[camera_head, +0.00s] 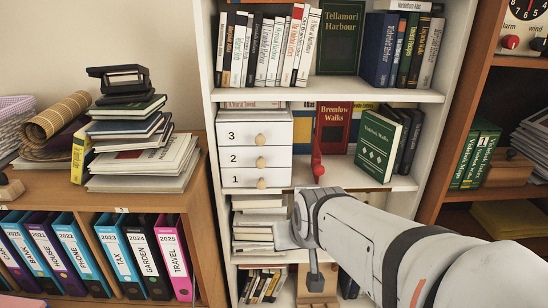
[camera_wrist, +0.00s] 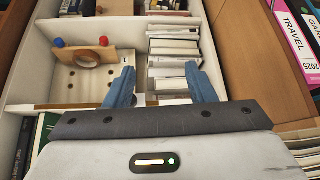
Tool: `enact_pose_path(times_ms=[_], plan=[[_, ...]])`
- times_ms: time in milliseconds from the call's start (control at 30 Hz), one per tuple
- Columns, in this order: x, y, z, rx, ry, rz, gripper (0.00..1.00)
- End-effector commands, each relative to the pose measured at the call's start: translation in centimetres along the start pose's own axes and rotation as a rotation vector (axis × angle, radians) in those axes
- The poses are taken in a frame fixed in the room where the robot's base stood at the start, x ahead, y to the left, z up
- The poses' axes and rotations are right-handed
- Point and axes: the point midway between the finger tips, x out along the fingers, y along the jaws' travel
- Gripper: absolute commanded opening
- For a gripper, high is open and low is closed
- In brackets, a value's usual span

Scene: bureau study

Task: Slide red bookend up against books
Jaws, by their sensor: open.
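The red bookend (camera_head: 318,160) stands upright on the middle shelf of the white bookcase, just right of a small white drawer box. To its right, a green book (camera_head: 376,150) leans against dark books (camera_head: 408,145), with a gap between it and the bookend. A red book (camera_head: 333,125) is behind. My gripper (camera_wrist: 158,72) is open and empty in the wrist view, its two blue fingers apart. In the head view my arm reaches in from the lower right, its end below the middle shelf and apart from the bookend. The bookend does not show in the wrist view.
The drawer box (camera_head: 256,150) bounds the bookend's left side. Full shelves are above; a brown bookcase is at right, a low binder cabinet at left.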

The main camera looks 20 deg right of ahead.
Motion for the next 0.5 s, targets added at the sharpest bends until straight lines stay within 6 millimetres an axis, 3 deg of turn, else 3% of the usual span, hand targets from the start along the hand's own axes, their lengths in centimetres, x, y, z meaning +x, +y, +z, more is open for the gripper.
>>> enact_pose_path(times_ms=[33, 200, 333, 500], plan=[[1.8, 0.9, -1.2, 0.04, 0.078, 0.013, 0.5], [4.5, 4.2, -6.6, 0.166, 0.378, 0.056, 0.5], [5.3, 5.8, -10.1, 0.214, 0.611, 0.026, 0.5], [4.9, 8.4, -12.8, 0.271, 0.851, 0.029, 0.5]])
